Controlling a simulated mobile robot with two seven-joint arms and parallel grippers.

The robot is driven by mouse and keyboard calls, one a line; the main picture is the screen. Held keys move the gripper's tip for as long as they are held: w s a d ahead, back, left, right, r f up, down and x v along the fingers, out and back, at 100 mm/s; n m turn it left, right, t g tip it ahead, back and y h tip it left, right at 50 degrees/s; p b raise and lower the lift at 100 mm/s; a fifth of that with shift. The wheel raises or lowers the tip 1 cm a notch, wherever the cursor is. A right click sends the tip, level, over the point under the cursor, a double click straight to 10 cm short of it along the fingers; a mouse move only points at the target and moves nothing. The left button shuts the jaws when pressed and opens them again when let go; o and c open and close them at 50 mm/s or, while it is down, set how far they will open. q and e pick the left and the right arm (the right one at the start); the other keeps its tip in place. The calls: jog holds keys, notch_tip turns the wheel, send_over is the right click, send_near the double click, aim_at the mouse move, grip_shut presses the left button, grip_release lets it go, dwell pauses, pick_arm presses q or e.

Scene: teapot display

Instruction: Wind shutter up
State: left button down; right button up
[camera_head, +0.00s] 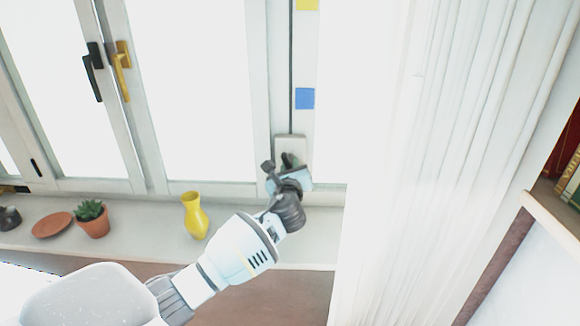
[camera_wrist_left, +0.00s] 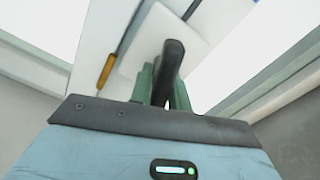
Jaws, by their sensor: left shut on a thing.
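The shutter winder is a pale box (camera_head: 291,143) low on the white window frame, with a thin dark cord or rod (camera_head: 290,60) running up from it. My left gripper (camera_head: 290,160) is at the front of this box. In the left wrist view, its green fingers (camera_wrist_left: 166,88) are shut on a dark crank handle (camera_wrist_left: 174,55) that stands out in front of the pale box (camera_wrist_left: 157,38). A small orange piece (camera_wrist_left: 107,70) shows beside the box. The crank's far end is mostly hidden by the fingers. My right gripper is out of view.
A yellow patch (camera_head: 307,4) and a blue patch (camera_head: 305,98) mark the frame. A white curtain (camera_head: 420,180) hangs close on the right.

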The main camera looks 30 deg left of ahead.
pick_arm(q)
jog(key=n, duration=0.4)
jog(key=shift+d+n, duration=0.1)
jog(key=shift+n, duration=1.9)
jog(key=shift+r, duration=0.1)
jog(key=c, duration=1.3)
grip_release()
jog(key=shift+c, duration=0.2)
jog(key=v, duration=0.7)
jog(key=shift+s+d, duration=0.25)
jog(key=shift+s, duration=0.1)
jog(key=shift+o, duration=0.2)
